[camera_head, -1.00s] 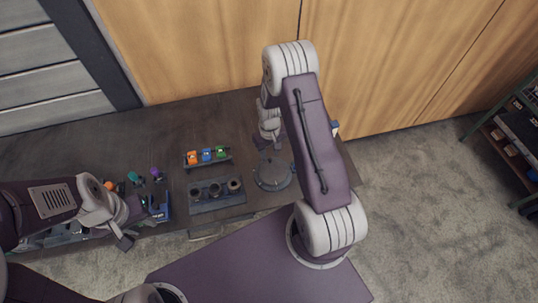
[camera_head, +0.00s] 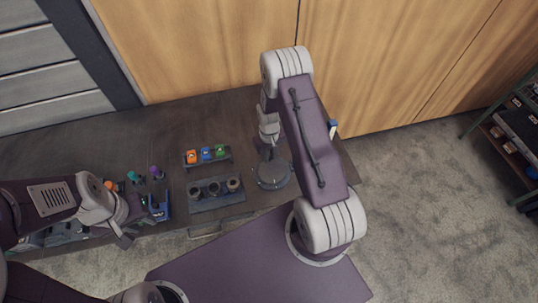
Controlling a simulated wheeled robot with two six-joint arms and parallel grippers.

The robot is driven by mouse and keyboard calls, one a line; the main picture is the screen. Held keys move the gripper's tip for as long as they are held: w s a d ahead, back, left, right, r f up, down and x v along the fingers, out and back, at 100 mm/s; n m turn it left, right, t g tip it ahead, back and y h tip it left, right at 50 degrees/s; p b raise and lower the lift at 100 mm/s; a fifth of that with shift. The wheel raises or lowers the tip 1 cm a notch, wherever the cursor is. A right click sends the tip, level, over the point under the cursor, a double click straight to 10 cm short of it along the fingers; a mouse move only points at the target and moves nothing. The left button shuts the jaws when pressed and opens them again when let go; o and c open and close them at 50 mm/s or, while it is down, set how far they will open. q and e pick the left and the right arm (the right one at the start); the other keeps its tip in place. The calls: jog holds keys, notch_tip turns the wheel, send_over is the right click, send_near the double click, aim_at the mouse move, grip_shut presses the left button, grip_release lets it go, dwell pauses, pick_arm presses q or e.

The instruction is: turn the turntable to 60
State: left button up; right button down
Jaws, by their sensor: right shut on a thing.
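The turntable (camera_head: 273,176) is a round dark grey disc at the right part of the dark table. Its scale marks are too small to read. My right gripper (camera_head: 268,154) reaches down at the disc's far edge and is shut on a small part there, likely the turntable's handle; the arm hides some of it. My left gripper (camera_head: 126,238) hangs low at the left, near the table's front edge. Its fingers are too small and dark to tell whether they are open.
A rack with orange, blue and green blocks (camera_head: 206,154) stands left of the turntable. A grey holder with several dark round pieces (camera_head: 215,191) sits in front of it. A blue stand with tools (camera_head: 158,205) is further left. A shelf (camera_head: 510,140) stands at the far right.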

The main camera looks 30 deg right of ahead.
aim_at(280, 163)
jog(key=m, duration=0.1)
jog(key=d+m, duration=0.1)
jog(key=shift+s+m+b, duration=0.2)
jog(key=shift+m+b, duration=0.1)
jog(key=shift+m, duration=0.1)
jog(key=m, duration=0.1)
jog(key=d+m, duration=0.1)
jog(key=shift+s+m, duration=0.3)
jog(key=m, duration=0.2)
jog(key=shift+s+d+m+b, duration=0.25)
jog(key=shift+s+m+b, duration=0.05)
jog(key=shift+s+b, duration=0.1)
jog(key=shift+s+d+m, duration=0.15)
jog(key=shift+s+m, duration=0.15)
jog(key=shift+m, duration=0.55)
jog(key=shift+s+d+m, duration=0.15)
jog(key=shift+s+m, duration=0.1)
jog(key=shift+m, duration=0.6)
jog(key=c, duration=1.4)
grip_release()
jog(key=shift+o, duration=0.2)
jog(key=shift+s, duration=0.1)
